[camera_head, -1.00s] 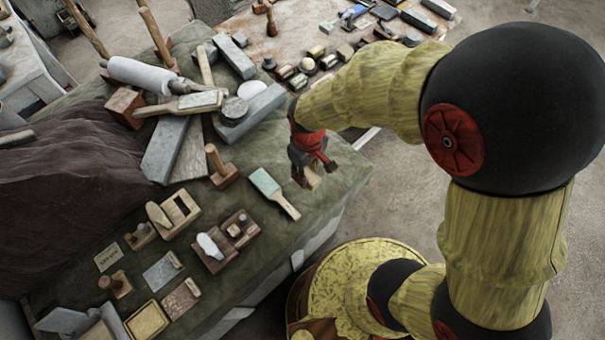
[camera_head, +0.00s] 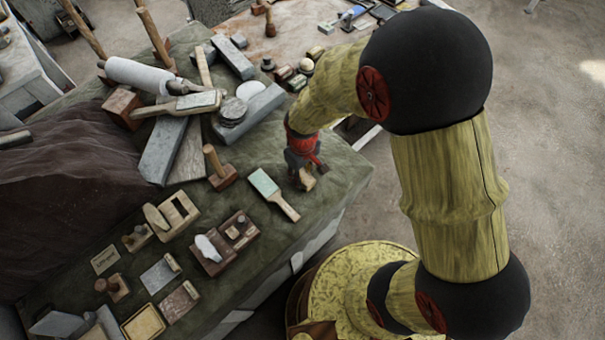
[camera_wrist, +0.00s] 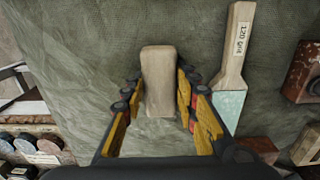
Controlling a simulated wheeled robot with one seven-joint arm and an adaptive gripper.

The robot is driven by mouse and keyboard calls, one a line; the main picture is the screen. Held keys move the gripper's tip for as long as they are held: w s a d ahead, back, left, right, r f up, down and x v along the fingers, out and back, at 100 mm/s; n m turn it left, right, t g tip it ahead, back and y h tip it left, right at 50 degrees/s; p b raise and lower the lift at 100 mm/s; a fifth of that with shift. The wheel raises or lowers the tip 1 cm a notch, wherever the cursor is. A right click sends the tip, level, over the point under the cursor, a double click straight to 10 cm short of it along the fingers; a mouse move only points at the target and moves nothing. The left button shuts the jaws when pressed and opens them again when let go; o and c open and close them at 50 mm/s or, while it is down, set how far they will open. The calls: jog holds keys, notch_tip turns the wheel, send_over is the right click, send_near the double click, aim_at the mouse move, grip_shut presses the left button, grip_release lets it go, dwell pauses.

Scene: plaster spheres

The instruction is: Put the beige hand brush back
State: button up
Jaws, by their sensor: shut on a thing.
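The beige hand brush (camera_wrist: 158,85) is a plain rounded block between my gripper's fingers in the wrist view. My gripper (camera_head: 306,177) is shut on it, with one finger along each side. In the head view, a small beige part of the brush (camera_head: 308,182) shows under the gripper, over the green cloth near the table's right edge. The gripper hides the rest. I cannot tell whether the brush touches the cloth. Its bristles are not visible.
A mint-faced paddle (camera_head: 265,184) labelled "120 Grit" lies just left of my gripper. A wooden block with an upright handle (camera_head: 222,178) stands beyond it. Grey blocks (camera_head: 257,110) lie farther back. Bare green cloth (camera_head: 340,165) lies right of my gripper.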

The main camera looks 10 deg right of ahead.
jog(key=shift+f, duration=0.15)
jog(key=o, duration=1)
notch_tip(320, 180, up, 12)
jog(key=p, duration=0.2)
notch_tip(320, 180, up, 15)
jog(key=m+t, duration=0.3)
send_over(303, 175)
jog(key=s+d, duration=0.3)
jog(key=d, duration=0.3)
jog(key=s+d+r+m+t, duration=0.1)
jog(key=s+d+r, duration=0.1)
jog(key=s, duration=0.1)
jog(key=s+d+r+m, duration=0.1)
jog(key=s+d+r, duration=0.1)
jog(key=s+r, duration=0.1)
jog(key=s+d+r+m+t, duration=0.1)
jog(key=s+r, duration=0.2)
jog(key=shift+d+r+m+t, duration=0.1)
jog(key=shift+d+m+t, duration=0.2)
jog(key=shift+d+m, duration=0.1)
jog(key=shift+b, duration=0.3)
